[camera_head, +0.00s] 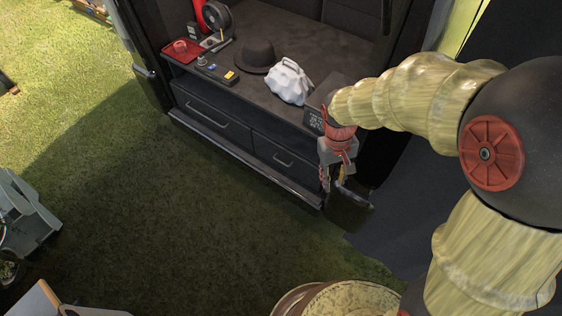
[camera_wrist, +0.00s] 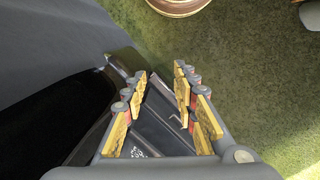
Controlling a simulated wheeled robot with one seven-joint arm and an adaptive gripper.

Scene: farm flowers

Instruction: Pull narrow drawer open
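The narrow drawer (camera_head: 275,152) is the right one of two dark drawers under the vehicle's bed and looks shut. Its slim metal handle (camera_head: 283,160) runs across its front. My gripper (camera_head: 334,184) hangs just right of the drawer, by the bed's right end, with its fingers pointing down. In the wrist view my gripper (camera_wrist: 161,76) is open, with padded fingers apart and nothing clearly held. A dark panel and a grey bar show between and beyond the fingers there; I cannot tell if the bar is the handle.
A wider drawer (camera_head: 212,113) sits to the left. The bed above holds a black hat (camera_head: 256,56), a white bag (camera_head: 288,82), a red tray (camera_head: 181,51) and a dark box (camera_head: 316,106) near my wrist. A sill (camera_head: 240,158) runs below the drawers. Grass in front is open.

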